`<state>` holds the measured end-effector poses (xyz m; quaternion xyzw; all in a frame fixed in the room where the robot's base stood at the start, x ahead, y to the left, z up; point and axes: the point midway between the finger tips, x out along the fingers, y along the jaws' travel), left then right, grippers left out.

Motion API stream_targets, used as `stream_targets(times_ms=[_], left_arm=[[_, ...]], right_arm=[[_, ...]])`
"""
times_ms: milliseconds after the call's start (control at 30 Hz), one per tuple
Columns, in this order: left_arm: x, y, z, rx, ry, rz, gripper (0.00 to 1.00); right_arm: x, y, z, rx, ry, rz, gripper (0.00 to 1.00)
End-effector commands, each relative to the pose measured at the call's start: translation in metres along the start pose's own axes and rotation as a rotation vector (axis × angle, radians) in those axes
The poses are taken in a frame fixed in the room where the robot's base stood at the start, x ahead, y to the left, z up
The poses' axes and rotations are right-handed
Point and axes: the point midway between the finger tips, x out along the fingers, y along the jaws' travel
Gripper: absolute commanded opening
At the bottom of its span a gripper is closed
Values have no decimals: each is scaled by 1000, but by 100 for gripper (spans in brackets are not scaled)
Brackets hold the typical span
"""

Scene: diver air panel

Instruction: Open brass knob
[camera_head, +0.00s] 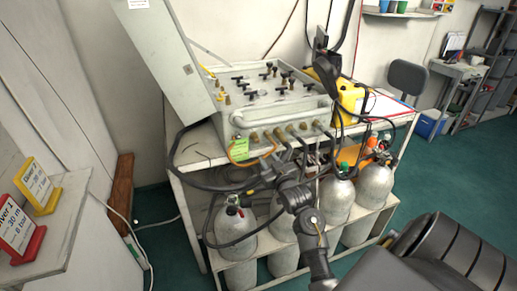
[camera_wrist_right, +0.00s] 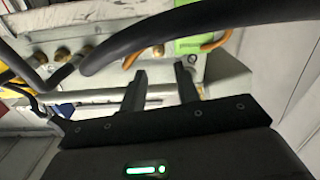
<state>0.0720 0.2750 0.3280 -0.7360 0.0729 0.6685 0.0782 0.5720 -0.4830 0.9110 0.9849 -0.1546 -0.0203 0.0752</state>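The grey air panel (camera_head: 262,102) stands on the bench, its lid raised at the left. Several small brass knobs (camera_head: 227,99) stand at the left of its top face, among black-handled valves. A row of brass fittings (camera_head: 290,129) runs along its front; some also show in the right wrist view (camera_wrist_right: 158,50). I cannot tell which brass piece the task names. My right gripper (camera_wrist_right: 162,82) is open, its two fingers apart with nothing seen between them. It is at the panel's front, near the green tag (camera_head: 240,149), apart from the top knobs. My left gripper is not in view.
A thick black hose (camera_wrist_right: 180,32) crosses in front of my right fingers. An orange hose (camera_head: 262,158) loops by the tag. Grey cylinders (camera_head: 236,228) stand below the bench. A yellow case (camera_head: 350,97) is right of the panel. Diver signs (camera_head: 18,228) stand at the left.

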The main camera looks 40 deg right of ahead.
Motion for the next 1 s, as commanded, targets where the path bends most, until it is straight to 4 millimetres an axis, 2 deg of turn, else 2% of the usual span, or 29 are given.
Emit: stream_targets(times_ms=[67,267,700,800,1000], left_arm=[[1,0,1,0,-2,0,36],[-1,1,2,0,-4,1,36],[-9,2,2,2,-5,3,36],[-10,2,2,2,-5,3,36],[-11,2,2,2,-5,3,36]], right_arm=[[-1,4,-8,-2,17,8,31],[6,4,-10,-1,17,9,31],[82,6,-11,0,16,10,31],[94,6,-10,0,15,10,31],[106,6,-9,-2,15,10,31]])
